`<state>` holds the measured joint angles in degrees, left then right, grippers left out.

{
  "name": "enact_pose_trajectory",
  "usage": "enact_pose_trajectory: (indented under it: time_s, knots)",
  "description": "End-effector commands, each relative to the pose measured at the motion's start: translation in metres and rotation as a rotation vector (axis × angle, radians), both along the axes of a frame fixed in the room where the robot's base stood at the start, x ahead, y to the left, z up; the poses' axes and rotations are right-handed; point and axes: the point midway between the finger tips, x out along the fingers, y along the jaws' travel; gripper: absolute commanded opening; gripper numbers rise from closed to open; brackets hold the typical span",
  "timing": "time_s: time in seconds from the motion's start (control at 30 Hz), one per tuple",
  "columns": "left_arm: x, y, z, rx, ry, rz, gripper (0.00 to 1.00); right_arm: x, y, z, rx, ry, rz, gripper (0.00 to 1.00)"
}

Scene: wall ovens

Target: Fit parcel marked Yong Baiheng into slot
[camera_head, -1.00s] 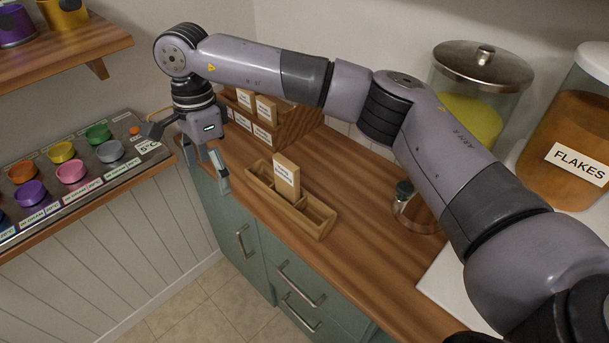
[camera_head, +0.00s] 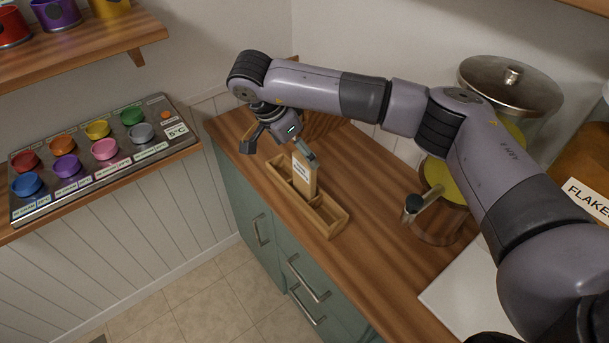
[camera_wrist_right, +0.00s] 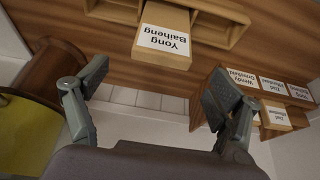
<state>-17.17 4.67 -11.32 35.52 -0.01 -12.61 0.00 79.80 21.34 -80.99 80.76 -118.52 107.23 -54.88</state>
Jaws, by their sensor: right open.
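The parcel marked Yong Baiheng (camera_head: 303,178) is a light wooden block with a white label. It stands upright in a compartment of the long wooden tray (camera_head: 328,229) on the counter; I cannot tell how deep it sits. In the right wrist view the parcel (camera_wrist_right: 163,40) shows with its label upside down, and the tray (camera_wrist_right: 236,34) has empty compartments beside it. My right gripper (camera_head: 280,147) is open and empty, just behind the parcel. Its two fingers are spread wide in the wrist view (camera_wrist_right: 155,90), with the parcel beyond them. My left gripper is out of view.
A wooden rack (camera_wrist_right: 198,108) with several labelled parcels stands nearby, mostly hidden behind my arm in the head view. A panel of coloured cups (camera_head: 95,150) is at left. The front counter is clear.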

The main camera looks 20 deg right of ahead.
Motion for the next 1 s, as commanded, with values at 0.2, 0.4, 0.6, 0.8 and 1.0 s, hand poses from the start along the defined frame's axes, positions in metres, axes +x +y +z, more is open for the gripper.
enact_pose_trajectory:
  time_s: [0.2,0.4,0.6,0.8,1.0]
  knots:
    - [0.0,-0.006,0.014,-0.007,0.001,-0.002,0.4,0.002,-0.006,-0.013,0.0,0.003,-0.002,0.86]
    - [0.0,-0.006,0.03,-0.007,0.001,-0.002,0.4,0.006,-0.017,-0.041,0.0,0.003,-0.002,0.86]
    - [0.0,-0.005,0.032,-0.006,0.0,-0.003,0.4,0.008,-0.02,-0.053,0.0,0.0,-0.001,0.86]
    - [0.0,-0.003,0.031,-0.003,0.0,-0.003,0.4,0.009,-0.02,-0.053,0.0,0.0,-0.001,0.83]
    - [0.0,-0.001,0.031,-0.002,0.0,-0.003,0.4,0.009,-0.02,-0.053,0.0,0.0,-0.001,0.7]
